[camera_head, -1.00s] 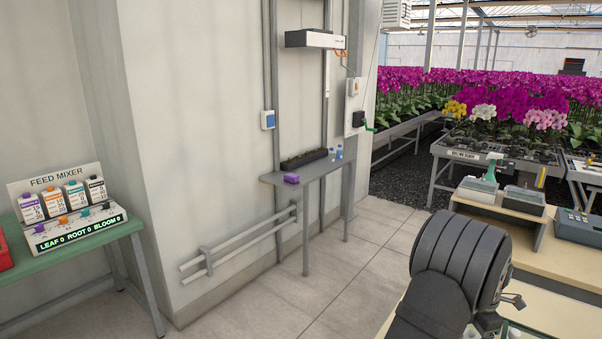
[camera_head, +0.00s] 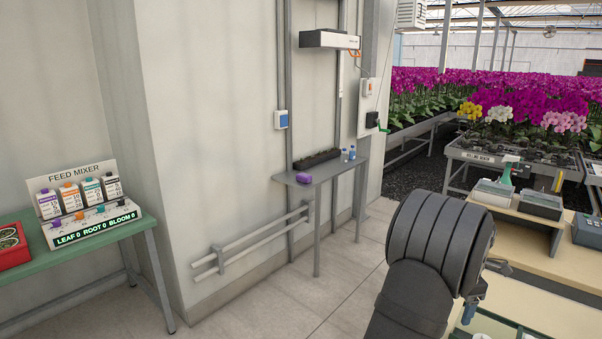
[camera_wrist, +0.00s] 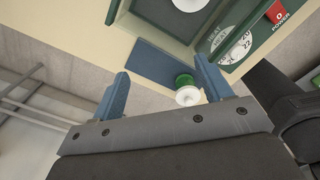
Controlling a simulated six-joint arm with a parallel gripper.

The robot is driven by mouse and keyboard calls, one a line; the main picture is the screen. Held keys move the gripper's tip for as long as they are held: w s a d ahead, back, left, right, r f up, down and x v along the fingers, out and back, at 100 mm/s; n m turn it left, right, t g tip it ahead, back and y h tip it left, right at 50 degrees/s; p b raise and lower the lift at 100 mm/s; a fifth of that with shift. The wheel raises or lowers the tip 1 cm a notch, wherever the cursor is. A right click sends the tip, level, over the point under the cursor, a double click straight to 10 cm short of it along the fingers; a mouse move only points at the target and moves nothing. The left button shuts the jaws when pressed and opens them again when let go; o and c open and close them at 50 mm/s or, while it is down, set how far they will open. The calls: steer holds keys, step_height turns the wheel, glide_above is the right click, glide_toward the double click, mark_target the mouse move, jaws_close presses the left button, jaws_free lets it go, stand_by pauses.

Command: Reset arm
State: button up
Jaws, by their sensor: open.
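In the wrist view, my gripper (camera_wrist: 160,92) has its two blue fingers well apart, with nothing held between them. Beyond the fingers lies a bench top (camera_wrist: 95,40) with a flat blue pad (camera_wrist: 150,62) on it. A small green and white spool-like object (camera_wrist: 186,88) stands near the right finger. In the head view, my dark arm covers the lower right, and the gripper's end (camera_head: 472,308) shows only partly beside it.
A green device with a red power switch (camera_wrist: 277,14) is close by in the wrist view. In the head view, a feed mixer (camera_head: 92,232) stands on a green table at left. A narrow wall shelf (camera_head: 328,172) holds a dark tray. The floor between is clear.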

steer(key=w+a+f, duration=0.1)
steer(key=w+a, duration=0.2)
steer(key=a, duration=0.3)
steer(key=f, duration=1)
steer(key=shift+w+a, duration=0.2)
step_height(320, 180, up, 5)
steer(key=shift+f, duration=0.15)
steer(key=shift+r, duration=0.5)
steer(key=o, duration=0.6)
steer(key=shift+o, duration=0.2)
steer(key=shift+d+r, duration=0.1)
